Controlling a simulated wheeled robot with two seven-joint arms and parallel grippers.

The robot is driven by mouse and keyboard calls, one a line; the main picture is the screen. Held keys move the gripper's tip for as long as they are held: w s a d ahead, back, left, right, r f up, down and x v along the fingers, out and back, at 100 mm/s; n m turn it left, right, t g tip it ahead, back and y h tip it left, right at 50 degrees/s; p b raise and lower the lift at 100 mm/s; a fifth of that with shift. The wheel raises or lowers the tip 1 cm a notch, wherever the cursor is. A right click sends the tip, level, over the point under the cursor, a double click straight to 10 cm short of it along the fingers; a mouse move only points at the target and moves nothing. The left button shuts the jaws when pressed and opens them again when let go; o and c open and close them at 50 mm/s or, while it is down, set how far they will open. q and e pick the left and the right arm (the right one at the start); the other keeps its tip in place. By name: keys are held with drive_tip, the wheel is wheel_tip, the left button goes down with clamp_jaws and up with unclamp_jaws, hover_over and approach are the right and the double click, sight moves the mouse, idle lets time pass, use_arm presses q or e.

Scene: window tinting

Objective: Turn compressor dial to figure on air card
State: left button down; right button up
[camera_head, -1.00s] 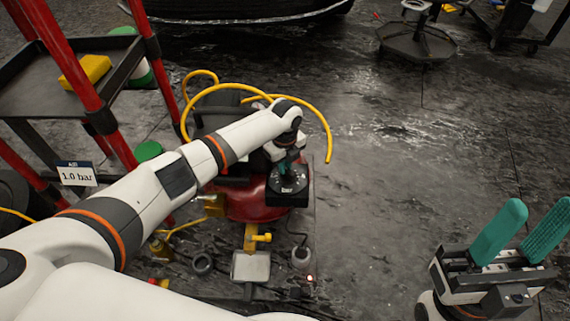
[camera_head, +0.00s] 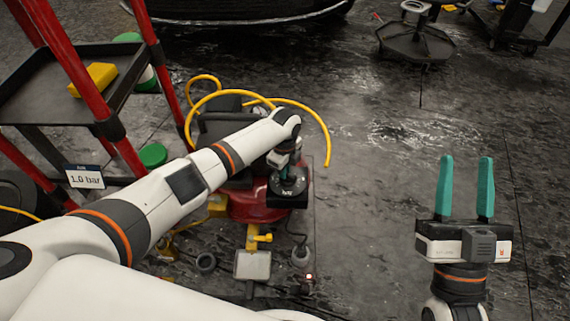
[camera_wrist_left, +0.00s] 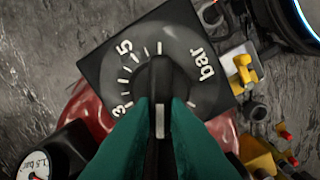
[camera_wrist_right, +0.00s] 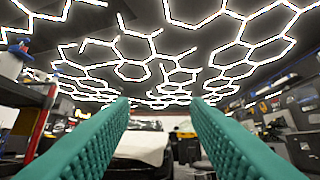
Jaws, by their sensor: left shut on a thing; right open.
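The air card (camera_head: 86,177) hangs on the red-framed cart and reads 1.0 bar. The red compressor (camera_head: 250,203) stands on the floor with a black dial plate (camera_head: 289,193) on it. In the left wrist view the dial plate (camera_wrist_left: 110,62) shows the figures 3 and 5 and the word bar. My left gripper (camera_wrist_left: 160,112) is shut on the black dial knob (camera_wrist_left: 160,75). The knob's white line points toward the gripper; the figures near it are hidden by the fingers. A gauge (camera_wrist_left: 38,163) at lower left reads about 1.5 bar. My right gripper (camera_head: 467,190) is open and empty.
A yellow hose (camera_head: 325,130) loops above the compressor. The cart (camera_head: 38,98) with a yellow block (camera_head: 93,79) stands at left. A yellow valve and a pale pedal (camera_head: 252,265) lie in front of the compressor.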

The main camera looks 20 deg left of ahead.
use_arm(q)
drive_tip(key=shift+s+r+n+p, duration=0.1)
drive_tip(key=shift+n+p, duration=0.55)
drive_tip(key=shift+n, duration=0.35)
drive_tip(key=shift+s+n+p, duration=0.1)
drive_tip(key=shift+n+p, duration=0.45)
drive_tip(key=shift+n, duration=0.55)
use_arm(e)
wheel_tip(320, 180, down, 11)
drive_tip(key=w+d+g+h, duration=0.1)
drive_tip(key=w+g+h, duration=0.1)
drive_tip(key=g, duration=0.6)
drive_tip(key=shift+w+h, duration=0.35)
drive_tip(key=shift+h, duration=0.05)
use_arm(q)
drive_tip(key=c, duration=1.4)
unclamp_jaws()
drive_tip(key=shift+c, duration=0.2)
use_arm(e)
drive_tip(key=shift+g, duration=0.3)
